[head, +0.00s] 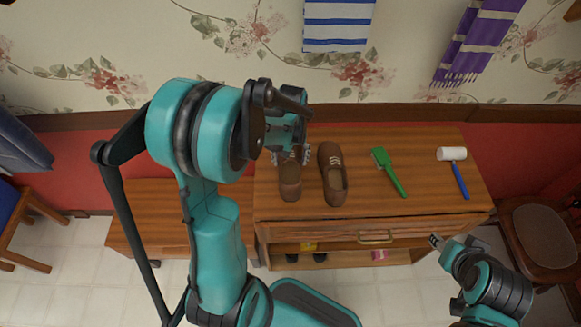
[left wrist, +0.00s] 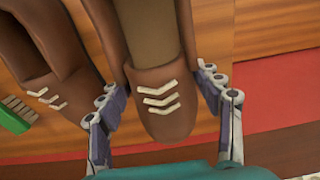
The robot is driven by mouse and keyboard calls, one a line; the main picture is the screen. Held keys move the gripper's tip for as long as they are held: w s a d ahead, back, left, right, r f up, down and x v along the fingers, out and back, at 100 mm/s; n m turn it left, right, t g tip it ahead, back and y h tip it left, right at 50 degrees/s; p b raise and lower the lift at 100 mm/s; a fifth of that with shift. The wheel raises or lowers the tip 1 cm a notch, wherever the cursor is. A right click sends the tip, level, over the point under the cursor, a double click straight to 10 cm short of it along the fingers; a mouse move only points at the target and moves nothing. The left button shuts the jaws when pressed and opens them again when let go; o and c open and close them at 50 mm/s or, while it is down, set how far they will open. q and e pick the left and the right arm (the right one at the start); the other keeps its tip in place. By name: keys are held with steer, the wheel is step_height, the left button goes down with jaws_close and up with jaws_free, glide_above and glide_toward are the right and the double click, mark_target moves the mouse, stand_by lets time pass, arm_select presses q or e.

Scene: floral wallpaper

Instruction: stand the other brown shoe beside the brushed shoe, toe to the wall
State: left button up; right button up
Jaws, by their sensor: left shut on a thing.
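Two brown shoes stand side by side on the wooden cabinet top, toes toward the wall. My left gripper (head: 289,158) is shut on the toe end of the left brown shoe (head: 290,183). In the left wrist view that shoe (left wrist: 165,112) lies between the fingers, with pale chevron laces. The other brown shoe (head: 333,178) stands just to its right in the head view, a small gap apart. It also shows at the left of the left wrist view (left wrist: 42,65). My right gripper (head: 437,243) is off the cabinet's front right, empty space around it; its jaw opening is unclear.
A green brush (head: 390,172) lies right of the shoes. A white-headed, blue-handled tool (head: 455,165) lies farther right. The cabinet (head: 420,205) stands against the wall, with a lower wooden bench (head: 160,215) at its left and a chair (head: 540,235) at its right.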

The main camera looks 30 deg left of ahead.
mark_target(290, 166)
arm_select(q)
steer(key=shift+f+b, duration=0.85)
steer(key=shift+f, duration=1.1)
steer(key=shift+f, duration=0.2)
steer(key=o, duration=1.4)
steer(key=shift+r, duration=0.1)
